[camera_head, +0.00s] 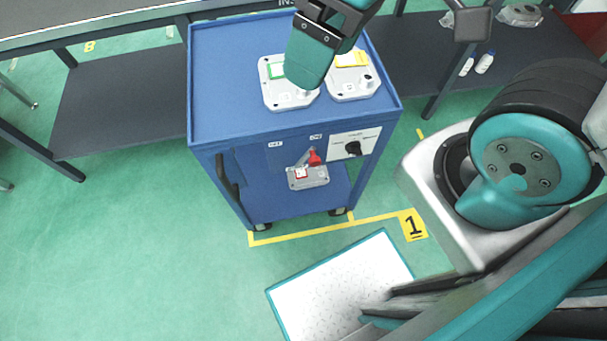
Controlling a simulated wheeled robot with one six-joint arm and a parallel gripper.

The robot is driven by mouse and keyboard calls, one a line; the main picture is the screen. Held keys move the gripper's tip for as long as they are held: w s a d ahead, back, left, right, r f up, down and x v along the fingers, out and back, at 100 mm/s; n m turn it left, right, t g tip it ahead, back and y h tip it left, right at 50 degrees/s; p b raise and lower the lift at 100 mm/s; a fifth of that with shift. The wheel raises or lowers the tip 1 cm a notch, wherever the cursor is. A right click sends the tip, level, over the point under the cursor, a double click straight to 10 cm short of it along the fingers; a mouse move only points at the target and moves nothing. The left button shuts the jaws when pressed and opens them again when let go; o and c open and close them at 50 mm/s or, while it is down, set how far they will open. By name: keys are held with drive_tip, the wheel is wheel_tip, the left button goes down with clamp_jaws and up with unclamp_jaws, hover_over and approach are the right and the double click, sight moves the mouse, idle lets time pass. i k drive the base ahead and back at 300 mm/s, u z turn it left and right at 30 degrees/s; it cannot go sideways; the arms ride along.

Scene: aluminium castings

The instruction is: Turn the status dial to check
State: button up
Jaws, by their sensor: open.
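The status dial (353,149) is a black knob on a white plate (338,147) at the right of the blue cart's front. Small labels are printed around the knob, too small to read. I cannot tell which label it points at. A teal and black section of my arm hangs over the cart top, above and left of the dial, well apart from it. No gripper fingers can be made out.
A red lever (314,157) stands left of the dial, with a red-tagged casting (308,178) below. A white-topped platform (340,280) lies in front.

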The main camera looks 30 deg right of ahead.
sight(353, 148)
drive_tip(key=z, duration=2.3)
drive_tip(key=k, duration=1.15)
drive_tip(key=z, duration=0.15)
